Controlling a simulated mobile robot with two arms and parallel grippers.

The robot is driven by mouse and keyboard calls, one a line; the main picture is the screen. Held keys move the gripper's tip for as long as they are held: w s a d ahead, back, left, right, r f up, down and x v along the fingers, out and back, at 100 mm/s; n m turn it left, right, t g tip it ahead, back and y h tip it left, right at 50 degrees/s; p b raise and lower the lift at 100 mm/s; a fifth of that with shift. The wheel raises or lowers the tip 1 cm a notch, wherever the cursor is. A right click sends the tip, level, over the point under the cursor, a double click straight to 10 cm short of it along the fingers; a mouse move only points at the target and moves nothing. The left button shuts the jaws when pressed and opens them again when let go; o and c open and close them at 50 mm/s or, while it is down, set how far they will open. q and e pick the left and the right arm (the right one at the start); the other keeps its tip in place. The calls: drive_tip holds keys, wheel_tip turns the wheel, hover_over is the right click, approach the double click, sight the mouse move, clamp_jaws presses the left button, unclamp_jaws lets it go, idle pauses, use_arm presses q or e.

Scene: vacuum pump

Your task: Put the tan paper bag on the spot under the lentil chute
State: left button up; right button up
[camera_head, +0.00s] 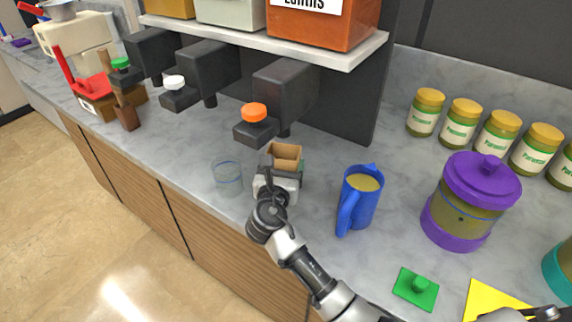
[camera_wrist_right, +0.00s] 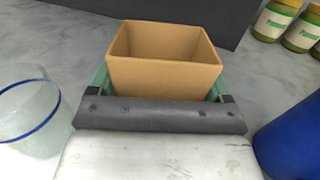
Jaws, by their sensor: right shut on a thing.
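The tan paper bag (camera_head: 286,152) is an open-topped, empty-looking box shape, upright at the counter below the lentil chute. It also shows in the right wrist view (camera_wrist_right: 165,75). My right gripper (camera_head: 279,172) is shut on the bag, with a finger at each side of it. The lentil chute (camera_head: 285,90) is a dark dispenser with an orange knob, under the orange-red lentil bin (camera_head: 322,24). The bag is just in front of and under its spout. Whether the bag's base touches the counter is hidden by the gripper. My left gripper is not in view.
A blue pitcher (camera_head: 361,198) stands close on the right. Several yellow-lidded jars line the wall.

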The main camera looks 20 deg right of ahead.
drive_tip(key=shift+w+a+f, duration=0.1)
drive_tip(key=shift+f, duration=0.1)
drive_tip(key=o, duration=0.9)
drive_tip(key=shift+r, duration=0.25)
drive_tip(key=shift+s+a+f, duration=0.1)
drive_tip(key=shift+s+f, duration=0.05)
drive_tip(key=shift+s, duration=0.15)
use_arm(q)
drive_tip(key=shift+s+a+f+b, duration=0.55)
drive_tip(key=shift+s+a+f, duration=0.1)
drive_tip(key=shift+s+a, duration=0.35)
use_arm(e)
drive_tip(key=v, duration=1.1)
drive_tip(key=shift+s, duration=0.15)
